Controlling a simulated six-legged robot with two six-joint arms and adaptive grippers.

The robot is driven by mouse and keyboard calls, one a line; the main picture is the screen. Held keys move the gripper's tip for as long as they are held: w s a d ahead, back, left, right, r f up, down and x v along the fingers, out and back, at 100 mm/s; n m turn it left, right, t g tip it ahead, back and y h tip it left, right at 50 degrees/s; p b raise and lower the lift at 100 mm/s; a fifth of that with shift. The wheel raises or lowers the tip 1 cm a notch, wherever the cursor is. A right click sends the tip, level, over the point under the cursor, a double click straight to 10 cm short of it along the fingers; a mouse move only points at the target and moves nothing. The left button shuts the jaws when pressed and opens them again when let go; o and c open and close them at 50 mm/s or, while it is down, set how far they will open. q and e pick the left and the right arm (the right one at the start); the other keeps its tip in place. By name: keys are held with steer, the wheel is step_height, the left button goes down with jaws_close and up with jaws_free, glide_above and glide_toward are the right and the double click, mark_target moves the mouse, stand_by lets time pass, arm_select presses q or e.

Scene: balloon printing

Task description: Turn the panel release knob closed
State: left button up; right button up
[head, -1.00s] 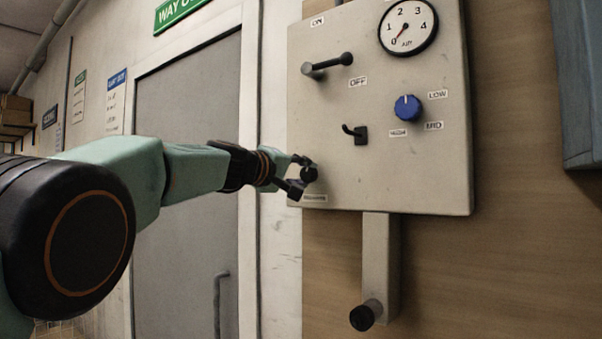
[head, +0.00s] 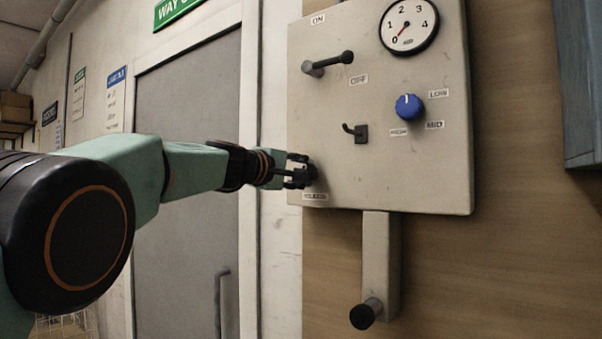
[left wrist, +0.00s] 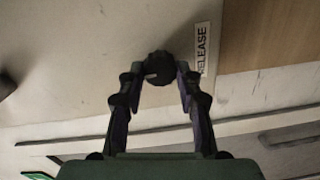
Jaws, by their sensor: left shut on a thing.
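The panel release knob (left wrist: 158,67) is a small dark ribbed knob beside the RELEASE label (left wrist: 201,50) in the left wrist view. In the head view the knob (head: 311,173) sits at the lower left of the grey panel (head: 400,180), partly hidden by my fingers. My left gripper (head: 303,171) is shut on it, and in the left wrist view the gripper (left wrist: 159,75) has a finger on each side of the knob. A light mark shows on the knob's face. My right gripper is not in view.
A post with a black-ended handle (head: 366,313) sticks out below. A grey door (head: 188,180) is on the left.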

arm_select(q)
steer(key=shift+r, duration=0.3)
steer(key=o, duration=1.2)
steer(key=shift+w+d+f, duration=0.1)
steer(key=shift+f, duration=0.1)
steer(key=shift+c, duration=0.2)
steer(key=shift+s+a, duration=0.2)
steer(key=shift+s, duration=0.05)
steer(key=v, duration=1.1)
steer(key=shift+s+a, duration=0.15)
steer(key=shift+s, duration=0.1)
steer(key=shift+w, duration=0.1)
